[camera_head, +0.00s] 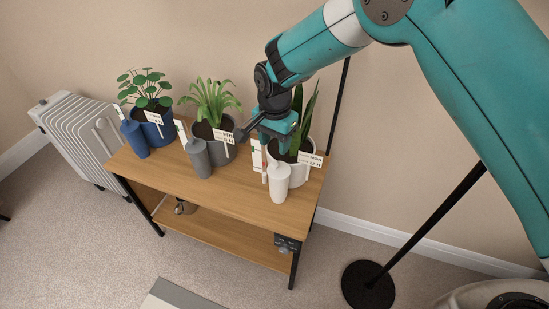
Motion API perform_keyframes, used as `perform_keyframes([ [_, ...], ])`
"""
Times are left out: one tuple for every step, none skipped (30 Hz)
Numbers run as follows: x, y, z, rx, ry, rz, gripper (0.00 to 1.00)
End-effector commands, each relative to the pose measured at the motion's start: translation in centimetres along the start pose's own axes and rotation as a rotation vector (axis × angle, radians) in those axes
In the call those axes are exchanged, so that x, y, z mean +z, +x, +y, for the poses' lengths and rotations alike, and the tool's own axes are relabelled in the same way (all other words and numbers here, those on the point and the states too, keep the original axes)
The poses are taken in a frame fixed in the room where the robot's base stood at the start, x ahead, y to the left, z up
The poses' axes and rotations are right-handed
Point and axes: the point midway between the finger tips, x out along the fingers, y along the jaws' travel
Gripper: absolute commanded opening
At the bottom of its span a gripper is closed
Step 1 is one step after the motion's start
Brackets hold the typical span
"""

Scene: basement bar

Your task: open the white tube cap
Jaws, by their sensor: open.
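A white tube-like bottle (279,185) stands upright at the front right of the wooden table, before a white-potted plant. Its narrower white top (280,168) appears to be the cap and looks to be on. My gripper (264,138) is above and slightly left of the white bottle, in front of the right plant. It is open and appears apart from the bottle. The fingertips are small and partly lost against the pot and leaves, so their exact gap to the cap cannot be told.
A blue bottle (135,138) and a grey bottle (198,157) stand left along the wooden table (235,194), before a blue pot (153,127) and a grey pot (203,131). Labels stand close by. A black lamp stand (368,286) is at right, a radiator (78,135) at left.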

Motion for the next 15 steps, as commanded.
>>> perform_keyframes([
  [0.0, 1.2, 0.1, 0.003, 0.000, -0.002, 0.48],
  [0.0, 1.9, 0.1, 0.003, 0.000, -0.002, 0.48],
  [0.0, 2.7, 0.1, 0.003, 0.000, -0.002, 0.48],
  [0.0, 3.2, 0.1, 0.002, 0.000, -0.001, 0.48],
  [0.0, 3.8, 0.1, 0.003, 0.000, -0.002, 0.48],
  [0.0, 4.4, 0.1, 0.003, 0.000, -0.002, 0.48],
  [0.0, 4.8, 0.1, 0.001, 0.000, -0.001, 0.48],
  [0.0, 5.3, 0.0, 0.001, 0.000, -0.001, 0.48],
  [0.0, 5.7, 0.0, 0.001, -0.001, -0.001, 0.48],
  [0.0, 6.0, 0.0, 0.001, -0.001, -0.001, 0.48],
  [0.0, 6.3, 0.0, 0.001, -0.001, -0.001, 0.48],
  [0.0, 6.5, 0.0, 0.000, -0.001, 0.000, 0.48],
  [0.0, 6.7, 0.0, 0.000, -0.001, 0.000, 0.48],
  [0.0, 6.8, 0.0, -0.001, -0.001, 0.000, 0.48],
  [0.0, 6.9, 0.0, -0.001, -0.001, 0.000, 0.48],
])
